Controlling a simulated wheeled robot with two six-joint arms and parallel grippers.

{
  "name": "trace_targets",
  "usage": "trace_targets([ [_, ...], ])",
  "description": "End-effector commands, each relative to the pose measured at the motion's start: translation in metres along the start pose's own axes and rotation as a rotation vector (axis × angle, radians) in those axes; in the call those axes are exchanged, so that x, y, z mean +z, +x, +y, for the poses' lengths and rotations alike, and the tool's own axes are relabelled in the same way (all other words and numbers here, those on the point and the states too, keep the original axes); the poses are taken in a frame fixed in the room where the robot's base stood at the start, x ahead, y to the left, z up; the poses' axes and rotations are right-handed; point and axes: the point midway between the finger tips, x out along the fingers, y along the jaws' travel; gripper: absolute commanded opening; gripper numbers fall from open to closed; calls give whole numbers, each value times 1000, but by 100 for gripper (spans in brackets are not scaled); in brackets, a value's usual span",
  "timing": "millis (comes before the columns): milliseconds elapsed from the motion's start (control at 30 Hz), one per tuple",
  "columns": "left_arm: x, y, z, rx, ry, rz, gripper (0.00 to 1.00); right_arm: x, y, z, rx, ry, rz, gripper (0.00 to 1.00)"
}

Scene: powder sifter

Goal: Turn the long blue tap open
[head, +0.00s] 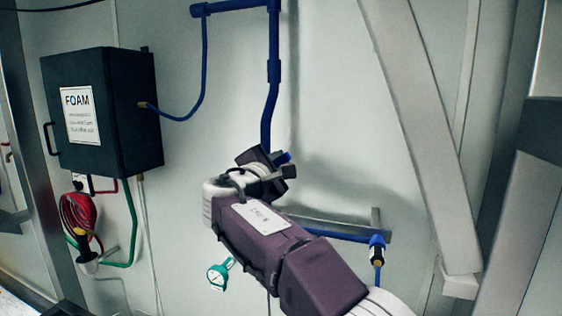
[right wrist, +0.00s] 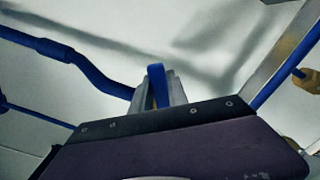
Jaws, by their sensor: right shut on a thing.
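The long blue tap (right wrist: 157,84) shows in the right wrist view as a blue lever between the gripper's fingers. In the head view a small blue piece of it (head: 284,157) shows beside the fingers. My right gripper (head: 284,175) is at the blue pipe (head: 268,115) on the wall and is shut on the tap lever. It also shows in the right wrist view (right wrist: 160,92). The tap's body is mostly hidden behind my gripper and wrist. My left gripper is not in view.
A dark FOAM box (head: 110,110) hangs on the wall at left, with a red coiled hose (head: 78,215) below it. A teal gauge (head: 217,277) is below my wrist. A grey diagonal beam (head: 420,130) stands at right. A blue fitting (head: 377,246) hangs below the metal bracket.

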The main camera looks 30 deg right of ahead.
Motion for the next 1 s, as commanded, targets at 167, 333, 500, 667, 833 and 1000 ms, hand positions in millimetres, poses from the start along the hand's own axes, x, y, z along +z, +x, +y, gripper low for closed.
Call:
trace_targets([
  [167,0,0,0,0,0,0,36,-3,0,-2,-4,-11,4,0],
  [333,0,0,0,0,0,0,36,-3,0,-2,-4,-11,5,0],
  [500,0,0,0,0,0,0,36,-3,0,-2,-3,-10,4,42],
  [667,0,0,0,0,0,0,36,-2,0,-1,-2,-8,2,42],
  [833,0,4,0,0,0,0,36,-3,-5,-1,1,-6,3,42],
  [1000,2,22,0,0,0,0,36,-6,-40,-3,5,-5,7,42],
])
